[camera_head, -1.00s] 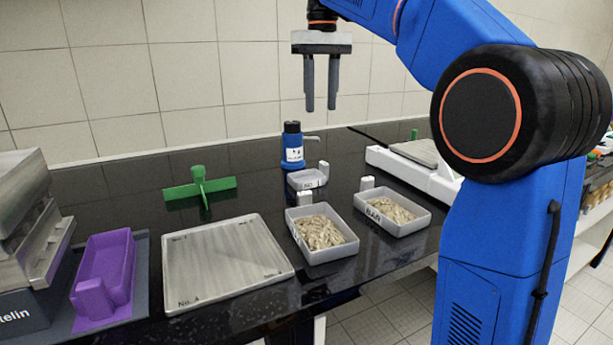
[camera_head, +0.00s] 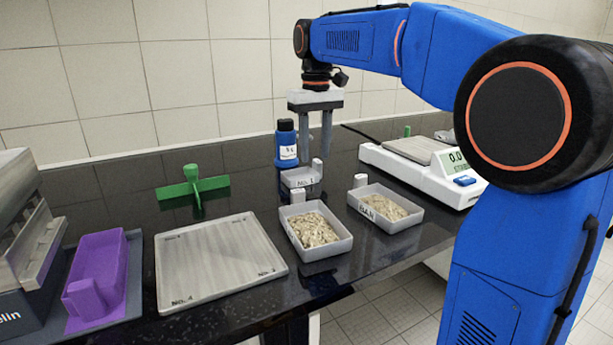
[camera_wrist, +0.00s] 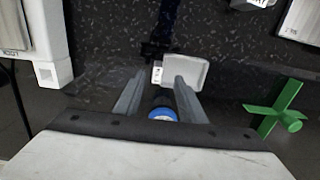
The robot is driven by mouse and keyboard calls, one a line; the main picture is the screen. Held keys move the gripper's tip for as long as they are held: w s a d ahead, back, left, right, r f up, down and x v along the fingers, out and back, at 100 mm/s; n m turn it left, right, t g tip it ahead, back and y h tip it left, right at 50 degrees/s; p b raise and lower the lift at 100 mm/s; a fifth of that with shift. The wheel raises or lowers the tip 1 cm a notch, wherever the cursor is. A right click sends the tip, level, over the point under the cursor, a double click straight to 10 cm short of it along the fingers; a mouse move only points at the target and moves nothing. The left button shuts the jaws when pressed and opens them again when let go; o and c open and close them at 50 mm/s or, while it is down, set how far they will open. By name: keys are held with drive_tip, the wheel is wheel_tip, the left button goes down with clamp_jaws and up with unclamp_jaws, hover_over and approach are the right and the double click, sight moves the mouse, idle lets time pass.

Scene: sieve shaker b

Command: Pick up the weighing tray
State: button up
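The small, empty, pale tray (camera_head: 297,181), which looks like the weighing tray, stands on the dark bench in front of a blue bottle. Its front label seems to read "No. 1", and a small grip block rises at its right end. It also shows in the wrist view (camera_wrist: 190,71), just beyond the fingertips and more toward the right finger. My gripper (camera_head: 315,160) points down above and close to this tray, with its fingers apart and nothing between them. It is also open in the wrist view (camera_wrist: 160,80). Contact with the tray cannot be told.
The blue bottle (camera_head: 287,146) stands close behind the tray. Two grey trays of chips (camera_head: 339,246) (camera_head: 409,226) stand in front. A green cross-shaped piece (camera_head: 195,186), metal plate (camera_head: 220,262) and purple tray (camera_head: 96,268) lie left. A balance (camera_head: 435,184) stands right.

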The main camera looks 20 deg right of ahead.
sight(317, 160)
drive_tip(key=f, duration=0.4)
drive_tip(key=shift+s+d, duration=0.1)
drive_tip(key=shift+d, duration=0.1)
clamp_jaws()
drive_tip(key=shift+r, duration=0.1)
